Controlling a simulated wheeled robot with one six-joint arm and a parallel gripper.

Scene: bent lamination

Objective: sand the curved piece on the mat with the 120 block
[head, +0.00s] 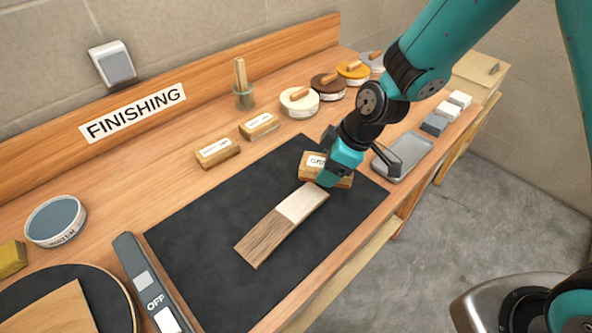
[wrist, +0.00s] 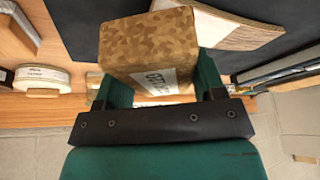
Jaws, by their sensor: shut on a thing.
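The curved piece (head: 258,238) lies on the dark mat (head: 200,230). Its right end is pale and bare-looking, and the rest is brown and grained. It also shows at the top of the wrist view (wrist: 235,28), partly behind the block. My gripper (head: 337,168) is shut on a tan sanding block (head: 311,166) near the piece's pale end. In the wrist view the block (wrist: 150,42) sits between both fingers, its white label upside down and partly hidden, seeming to read 120. I cannot tell whether the block touches the piece or mat.
Two similar labelled blocks (head: 217,152) (head: 259,125) lie behind the mat. A metal tray (head: 408,150) is right of my gripper. Several lidded tins (head: 298,103) line the back. A water bowl (head: 56,221) and a switch box marked OFF (head: 140,270) stand left.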

